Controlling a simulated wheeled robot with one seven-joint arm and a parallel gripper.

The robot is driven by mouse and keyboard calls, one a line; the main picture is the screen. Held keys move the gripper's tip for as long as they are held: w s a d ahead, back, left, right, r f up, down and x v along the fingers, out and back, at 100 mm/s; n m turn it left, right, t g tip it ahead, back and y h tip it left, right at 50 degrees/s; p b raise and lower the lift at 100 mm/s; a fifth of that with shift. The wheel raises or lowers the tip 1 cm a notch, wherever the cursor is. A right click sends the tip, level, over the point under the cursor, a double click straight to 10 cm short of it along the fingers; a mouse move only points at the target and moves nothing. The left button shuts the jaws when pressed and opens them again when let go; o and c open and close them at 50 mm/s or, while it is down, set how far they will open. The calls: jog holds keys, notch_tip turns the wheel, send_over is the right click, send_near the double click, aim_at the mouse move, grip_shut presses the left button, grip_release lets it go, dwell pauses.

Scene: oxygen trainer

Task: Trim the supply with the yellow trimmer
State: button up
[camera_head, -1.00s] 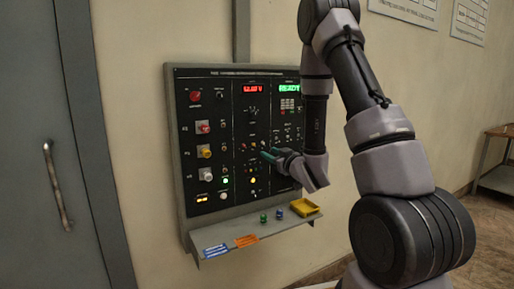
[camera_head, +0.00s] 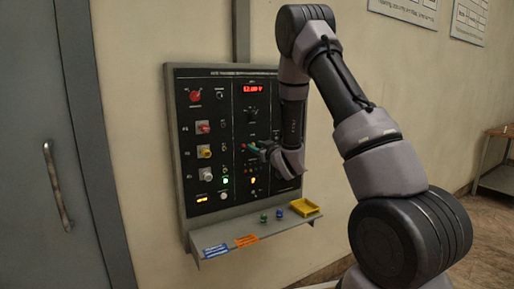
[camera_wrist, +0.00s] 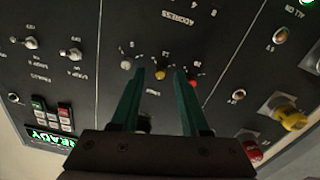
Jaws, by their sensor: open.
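A small yellow trimmer (camera_wrist: 160,75) sits on the dark panel in the wrist view, in a row between a grey knob (camera_wrist: 126,64) and a red knob (camera_wrist: 192,74). My gripper (camera_wrist: 160,76) is open, its two green fingers pointing at the panel. In the picture, the yellow trimmer lies between the fingertips; whether they touch the panel cannot be told. In the head view my gripper (camera_head: 262,147) is at the panel's middle section and the trimmer is too small to make out clearly. The red display (camera_head: 254,89) seems to read 12.00 V.
Larger red (camera_head: 203,127) and yellow (camera_head: 204,151) knobs stand on the panel's left section. Toggle switches (camera_wrist: 75,54) lie to the left in the wrist view, near a green READY display (camera_wrist: 50,138). A shelf (camera_head: 225,228) below holds a yellow tray (camera_head: 305,207) and small items.

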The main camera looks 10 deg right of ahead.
grip_shut()
jog(key=shift+n, duration=0.3)
jog(key=n, duration=0.5)
jog(key=shift+n, duration=0.3)
jog(key=n, duration=0.4)
jog(key=shift+f+n, duration=0.1)
jog(key=shift+n, duration=0.3)
grip_release()
